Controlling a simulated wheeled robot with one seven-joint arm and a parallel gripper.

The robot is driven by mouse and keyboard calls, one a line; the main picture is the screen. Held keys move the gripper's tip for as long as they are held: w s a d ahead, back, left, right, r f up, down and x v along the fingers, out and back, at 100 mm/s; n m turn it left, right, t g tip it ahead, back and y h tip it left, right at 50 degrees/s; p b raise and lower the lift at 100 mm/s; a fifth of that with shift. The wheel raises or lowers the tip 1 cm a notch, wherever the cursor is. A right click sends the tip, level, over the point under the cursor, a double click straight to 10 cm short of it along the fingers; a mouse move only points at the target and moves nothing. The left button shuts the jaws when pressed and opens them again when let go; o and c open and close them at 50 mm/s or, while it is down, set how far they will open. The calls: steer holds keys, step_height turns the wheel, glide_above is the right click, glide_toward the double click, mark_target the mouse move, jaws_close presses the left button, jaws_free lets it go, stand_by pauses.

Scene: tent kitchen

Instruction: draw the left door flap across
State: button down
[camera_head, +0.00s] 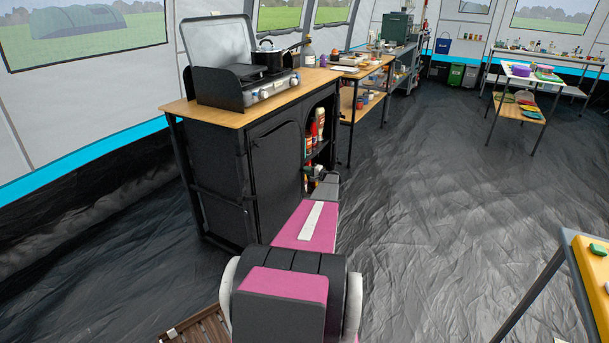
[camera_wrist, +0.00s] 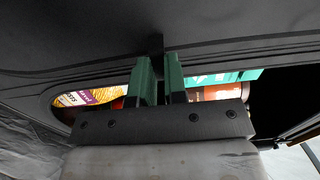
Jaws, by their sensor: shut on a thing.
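The black kitchen stand (camera_head: 220,165) has a dark fabric flap (camera_head: 275,165) with an arched outline over the left part of its front. The right part of the front is open, showing shelves with bottles and packets (camera_head: 312,138). In the wrist view, the green fingers of my gripper (camera_wrist: 160,78) are shut on a small black tab (camera_wrist: 155,45) at the edge of dark fabric (camera_wrist: 75,40). Colourful packs (camera_wrist: 90,97) show in the opening behind the fingers.
A camping stove (camera_head: 250,85) with a black pot (camera_head: 268,58) stands on the stand's wooden top. A wooden-topped table (camera_head: 362,72) stands beyond to the right. A table corner (camera_head: 592,285) is at the lower right. The dark floor (camera_head: 430,200) between is clear.

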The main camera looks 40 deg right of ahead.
steer(key=shift+w+d, duration=0.1)
steer(key=shift+d, duration=0.25)
steer(key=c, duration=1.2)
jaws_free()
steer(key=shift+d, duration=0.15)
steer(key=shift+o, duration=0.2)
steer(key=v, duration=1)
steer(key=shift+s, duration=0.35)
